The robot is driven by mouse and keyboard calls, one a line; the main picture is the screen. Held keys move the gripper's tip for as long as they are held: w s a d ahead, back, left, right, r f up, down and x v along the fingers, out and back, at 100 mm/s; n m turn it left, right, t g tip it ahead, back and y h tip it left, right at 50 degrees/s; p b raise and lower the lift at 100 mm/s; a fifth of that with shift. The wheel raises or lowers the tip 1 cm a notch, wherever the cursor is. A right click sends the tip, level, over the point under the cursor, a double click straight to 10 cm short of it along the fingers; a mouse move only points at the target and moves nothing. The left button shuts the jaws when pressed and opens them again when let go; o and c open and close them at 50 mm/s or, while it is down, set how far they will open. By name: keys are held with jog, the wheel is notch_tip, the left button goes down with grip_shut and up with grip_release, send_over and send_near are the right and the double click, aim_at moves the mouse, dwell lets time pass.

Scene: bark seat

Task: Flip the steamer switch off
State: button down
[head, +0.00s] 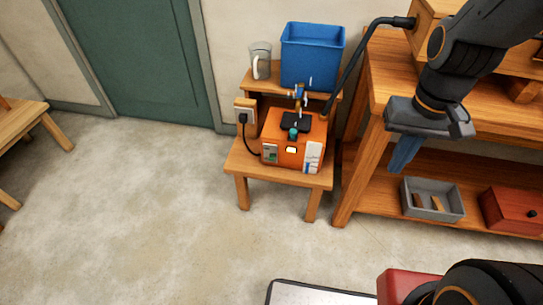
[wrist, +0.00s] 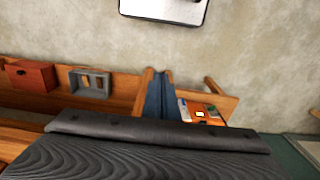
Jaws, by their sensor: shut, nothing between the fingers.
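The steamer (head: 277,148) is an orange box on a low wooden stool. Its front has a bright pale-yellow lit square (head: 291,150), a grey-green panel (head: 270,153) at left and a white label at right. A green knob (head: 293,133) stands near its top front edge. I cannot tell for sure which part is the switch. The steamer also shows in the wrist view (wrist: 205,120), its lit square (wrist: 200,114) right of my fingers. My gripper (head: 397,168) has blue fingers, shut and empty, right of the steamer and apart from it. The fingers also show in the wrist view (wrist: 159,75).
A black hose (head: 347,65) rises from the steamer to the workbench (head: 375,105) at right. Behind stand a blue bin (head: 311,55) and a grey cup (head: 260,62). A grey tray (head: 432,212) and a red box (head: 512,210) sit on the lower shelf.

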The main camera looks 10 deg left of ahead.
jog(key=w+a+f+b, duration=0.45)
jog(key=w+a, duration=0.25)
jog(key=w, duration=0.4)
jog(key=b, duration=0.9)
send_over(272, 157)
notch_tip(272, 157, down, 14)
jog(key=shift+w+r+t, duration=0.15)
jog(key=shift+w+t, duration=0.25)
jog(key=shift+w, duration=0.05)
jog(key=f, duration=0.7)
jog(key=f+b, duration=0.1)
jog(key=f, duration=0.2)
jog(key=shift+w+f, duration=0.25)
jog(key=shift+w, duration=0.15)
jog(key=shift+s+f, duration=0.65)
jog(key=shift+f, duration=0.3)
jog(key=shift+s+f, duration=0.3)
jog(key=shift+f, duration=0.25)
